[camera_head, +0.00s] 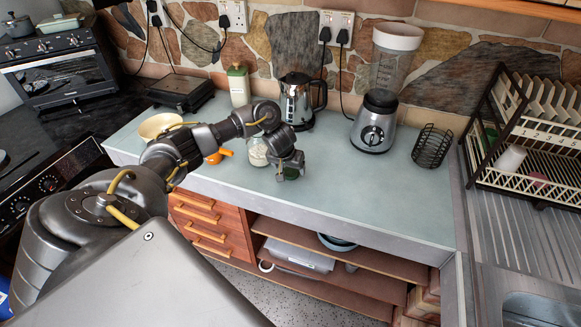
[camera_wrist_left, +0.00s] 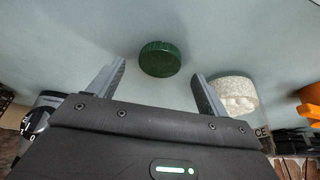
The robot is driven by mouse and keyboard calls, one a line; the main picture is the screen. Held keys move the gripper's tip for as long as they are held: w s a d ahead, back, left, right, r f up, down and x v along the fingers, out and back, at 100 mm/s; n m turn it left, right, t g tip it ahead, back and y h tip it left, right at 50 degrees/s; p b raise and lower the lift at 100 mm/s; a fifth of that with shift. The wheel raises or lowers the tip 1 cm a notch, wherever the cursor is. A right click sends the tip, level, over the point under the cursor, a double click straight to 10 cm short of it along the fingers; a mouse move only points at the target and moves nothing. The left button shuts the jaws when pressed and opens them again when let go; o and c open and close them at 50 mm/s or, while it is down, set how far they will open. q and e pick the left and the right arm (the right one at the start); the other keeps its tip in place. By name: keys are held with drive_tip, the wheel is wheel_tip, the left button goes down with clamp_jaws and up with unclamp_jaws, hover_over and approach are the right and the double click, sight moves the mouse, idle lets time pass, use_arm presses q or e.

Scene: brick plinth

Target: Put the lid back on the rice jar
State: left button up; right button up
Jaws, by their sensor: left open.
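The rice jar (camera_head: 257,153) is clear and stands uncovered on the counter, just left of my left gripper (camera_head: 290,165). In the left wrist view the jar (camera_wrist_left: 236,92) shows white rice inside and sits beyond the right finger. The round green lid (camera_wrist_left: 160,59) lies on the counter, centred between and a little past the fingertips in that view. In the head view the lid (camera_head: 291,173) is partly hidden under the gripper. My left gripper is open and empty above the lid. My right gripper is in neither view.
An orange object (camera_head: 218,156) and a cream bowl (camera_head: 160,126) sit left of the jar. A kettle (camera_head: 297,100), a blender (camera_head: 376,118) and a black wire basket (camera_head: 432,146) stand behind and right. The counter (camera_head: 350,190) right of the gripper is clear.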

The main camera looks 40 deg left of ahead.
use_arm(q)
drive_tip(key=shift+x, duration=1.3)
drive_tip(key=c, duration=1.1)
drive_tip(key=shift+r, duration=0.1)
drive_tip(key=shift+r, duration=0.5)
wheel_tip(320, 180, up, 2)
drive_tip(key=shift+r, duration=0.15)
drive_tip(key=s+a+r, duration=0.1)
drive_tip(key=s+r, duration=0.2)
drive_tip(key=s, duration=0.1)
drive_tip(key=s+a+r+p, duration=0.1)
drive_tip(key=s+a+r, duration=0.1)
drive_tip(key=s, duration=0.3)
drive_tip(key=s+a+r, duration=0.1)
drive_tip(key=s+r, duration=0.3)
drive_tip(key=shift+s+a+r+p, duration=0.2)
drive_tip(key=shift+r+p, duration=0.1)
drive_tip(key=shift+p, duration=0.1)
